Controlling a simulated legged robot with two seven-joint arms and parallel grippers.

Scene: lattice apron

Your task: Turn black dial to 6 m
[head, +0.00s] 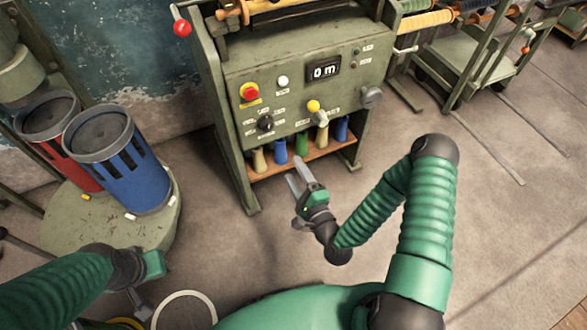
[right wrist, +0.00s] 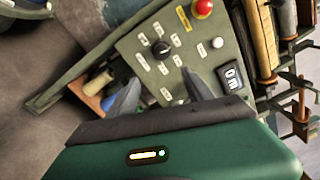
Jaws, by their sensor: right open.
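The black dial (head: 265,122) is a round knob on the lower left of the green machine panel, with small white labels around it. It also shows in the right wrist view (right wrist: 161,47), beyond the fingertips. The display (head: 323,69) higher on the panel reads "0 m". My right gripper (head: 297,172) is open and empty, below and in front of the panel, apart from the dial. In the right wrist view its two fingers (right wrist: 160,78) stand apart. My left gripper (head: 142,300) is low at the left, away from the machine; its fingers are unclear.
Spools (head: 281,151) stand on a shelf below. A blue bin (head: 130,165) stands at left. The floor before the machine is clear.

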